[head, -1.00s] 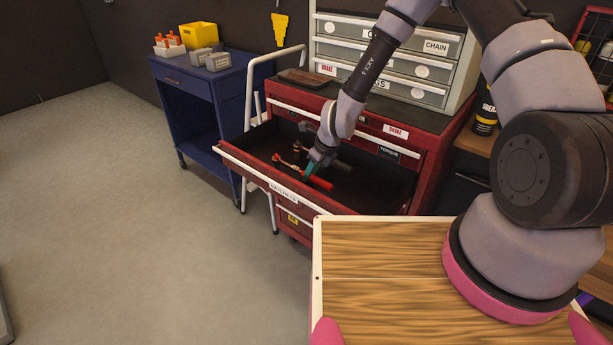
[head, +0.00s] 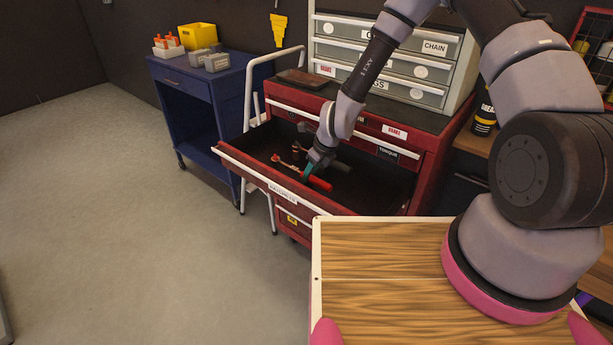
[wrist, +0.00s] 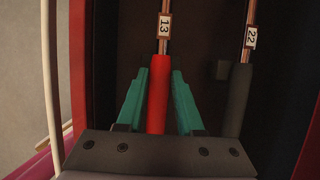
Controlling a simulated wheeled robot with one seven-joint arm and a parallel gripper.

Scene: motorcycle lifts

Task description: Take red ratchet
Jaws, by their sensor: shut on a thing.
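The red ratchet (wrist: 158,88) lies in the open drawer (head: 259,181) of the red tool cabinet, its red handle between my gripper's teal fingers in the wrist view. A tag reading 13 is on its metal shaft. In the head view its red handle end (head: 320,184) shows beside my gripper (head: 308,172). My gripper (wrist: 158,95) is shut on the red handle, low in the drawer. A dark-handled ratchet (wrist: 236,98) tagged 22 lies to the right, apart from the fingers. I cannot tell whether the red ratchet touches the drawer floor.
The drawer walls surround my gripper closely; the left wall (wrist: 79,70) shows in the wrist view. A grey drawer unit (head: 385,50) stands on the cabinet. A blue cart (head: 196,90) with bins stands at the left. The floor at the left is clear.

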